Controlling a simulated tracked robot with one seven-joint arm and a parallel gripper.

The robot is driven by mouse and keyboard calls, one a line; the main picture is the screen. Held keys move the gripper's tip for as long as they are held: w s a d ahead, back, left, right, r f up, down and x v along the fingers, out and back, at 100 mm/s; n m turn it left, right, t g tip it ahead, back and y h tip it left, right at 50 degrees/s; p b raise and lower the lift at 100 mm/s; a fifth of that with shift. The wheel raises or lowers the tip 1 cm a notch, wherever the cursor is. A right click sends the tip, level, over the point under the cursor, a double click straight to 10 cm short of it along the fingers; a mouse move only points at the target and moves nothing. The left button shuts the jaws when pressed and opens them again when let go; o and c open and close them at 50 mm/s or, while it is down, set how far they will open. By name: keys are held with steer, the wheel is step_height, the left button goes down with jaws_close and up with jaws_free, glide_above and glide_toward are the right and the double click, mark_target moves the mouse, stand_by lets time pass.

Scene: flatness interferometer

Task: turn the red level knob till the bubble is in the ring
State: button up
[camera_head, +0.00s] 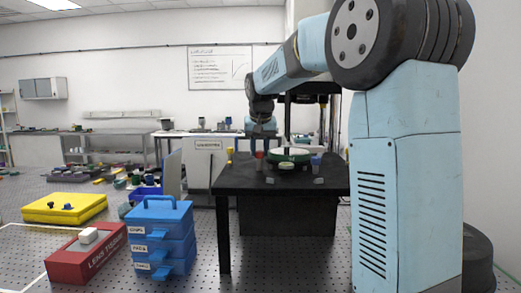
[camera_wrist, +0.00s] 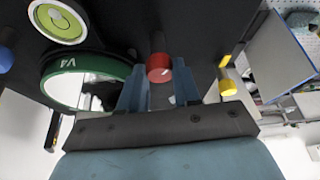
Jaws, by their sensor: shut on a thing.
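The red level knob (camera_wrist: 159,68) sits between the two blue-grey fingers of my gripper (camera_wrist: 159,78) in the wrist view. My gripper is shut on it. In the head view the red knob (camera_head: 259,155) shows just below my gripper (camera_head: 262,139) at the black table. A round yellow-green level (camera_wrist: 57,21) with a dark ring lies at the upper left of the wrist view, partly cut off by the frame edge. I cannot make out clearly where its bubble stands relative to the ring.
A green-rimmed round part marked V4 (camera_wrist: 85,66) lies left of my fingers. A blue knob (camera_wrist: 5,59) and a yellow knob (camera_wrist: 228,87) stand to either side. The black table (camera_head: 285,180) carries these. Blue drawers (camera_head: 162,235) and a red box (camera_head: 88,258) stand at left.

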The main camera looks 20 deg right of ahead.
steer(key=o, duration=1)
steer(key=shift+r, duration=0.1)
steer(key=v, duration=1.3)
steer(key=shift+r, duration=0.3)
steer(key=s+f, duration=0.7)
steer(key=s, duration=0.3)
steer(key=s+f+n, duration=0.1)
steer(key=s+f, duration=0.7)
steer(key=s, duration=0.3)
steer(key=s+f+n+t, duration=0.1)
steer(key=s+f, duration=0.6)
steer(key=s, duration=0.3)
steer(key=shift+s+d+f+y, duration=0.25)
steer(key=shift+d+y, duration=0.15)
steer(key=shift+d, duration=0.1)
